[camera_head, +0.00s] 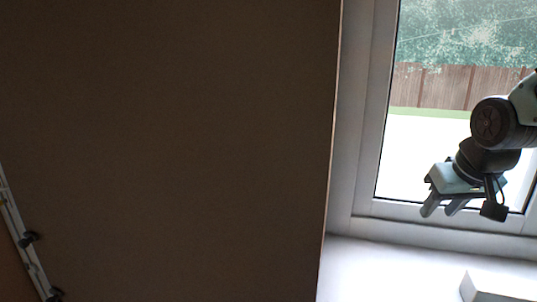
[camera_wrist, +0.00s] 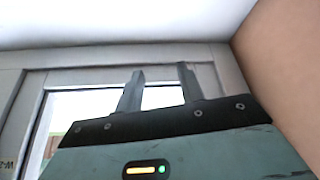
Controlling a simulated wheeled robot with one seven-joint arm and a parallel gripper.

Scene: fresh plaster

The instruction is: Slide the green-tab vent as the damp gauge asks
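My gripper (camera_head: 441,210) hangs in front of the window at the right of the head view, fingers pointing down and left. In the wrist view my gripper (camera_wrist: 162,78) shows two grey fingers standing apart with nothing between them. I see no vent, green tab or damp gauge that I can make out in either view. The small orange bar and green light in the wrist view are on my own gripper's body.
The window frame (camera_head: 367,110) has a white sill (camera_head: 375,270) below, with a white block (camera_head: 495,288) at its lower right. A large dark, plain surface (camera_head: 170,150) fills the left and middle. A pale rail with dark fittings (camera_head: 18,225) leans at far left.

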